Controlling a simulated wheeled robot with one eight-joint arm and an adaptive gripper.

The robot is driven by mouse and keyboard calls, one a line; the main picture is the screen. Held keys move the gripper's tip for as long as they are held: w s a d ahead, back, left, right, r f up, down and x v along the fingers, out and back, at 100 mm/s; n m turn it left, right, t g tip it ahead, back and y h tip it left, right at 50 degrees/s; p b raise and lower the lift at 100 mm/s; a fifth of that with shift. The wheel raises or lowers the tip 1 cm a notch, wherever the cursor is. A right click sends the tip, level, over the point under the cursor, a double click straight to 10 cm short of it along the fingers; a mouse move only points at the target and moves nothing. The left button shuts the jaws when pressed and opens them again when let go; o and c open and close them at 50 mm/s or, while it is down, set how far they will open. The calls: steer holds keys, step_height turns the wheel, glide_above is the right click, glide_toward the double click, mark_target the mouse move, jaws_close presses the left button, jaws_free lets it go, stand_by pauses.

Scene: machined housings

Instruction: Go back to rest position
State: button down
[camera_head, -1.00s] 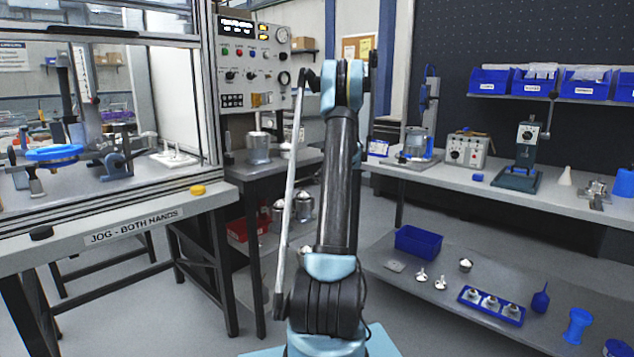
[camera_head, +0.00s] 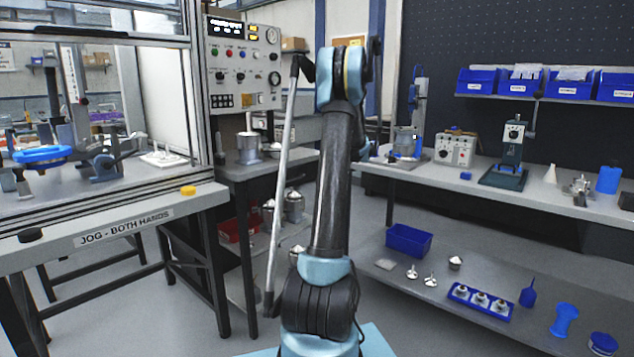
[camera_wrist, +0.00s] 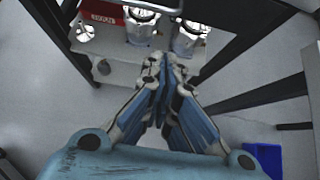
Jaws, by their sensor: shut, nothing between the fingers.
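My gripper (camera_wrist: 165,65) shows in the wrist view with its fingers together and nothing between them. It hangs over open space near a small lower shelf. Two metal housings (camera_wrist: 140,22) (camera_wrist: 188,38) stand on that shelf just beyond the fingertips, apart from them. In the head view my arm rises in the middle of the picture, and my gripper is hidden behind it.
A machine enclosure with a bench edge (camera_head: 120,228) stands on the left. A workbench (camera_head: 470,190) with a lower shelf holding a blue bin (camera_head: 408,240) is on the right. A red bin (camera_head: 238,229) sits low behind my arm. Grey floor (camera_head: 190,310) is clear between the benches.

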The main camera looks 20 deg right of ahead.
steer(key=s+a+r+n+g+h, duration=0.1)
steer(key=s+a+r+n+g, duration=0.1)
steer(key=s+a+n, duration=0.8)
steer(key=s+a+r+n+g+h, duration=0.15)
steer(key=s+a+n, duration=0.35)
steer(key=s+a, duration=1)
steer(key=s+f+n+g+h, duration=0.1)
steer(key=s+f+n, duration=0.3)
steer(key=s, duration=0.6)
steer(key=s+a+f+n+g, duration=0.1)
steer(key=s+f+n, duration=0.4)
steer(key=s, duration=0.4)
steer(key=s+f+n+g+h, duration=0.1)
steer(key=s+f+n, duration=0.3)
steer(key=s, duration=0.6)
steer(key=shift+s+a+f+n+h, duration=0.3)
steer(key=shift+a+f+n+h, duration=0.1)
steer(key=shift+n, duration=0.6)
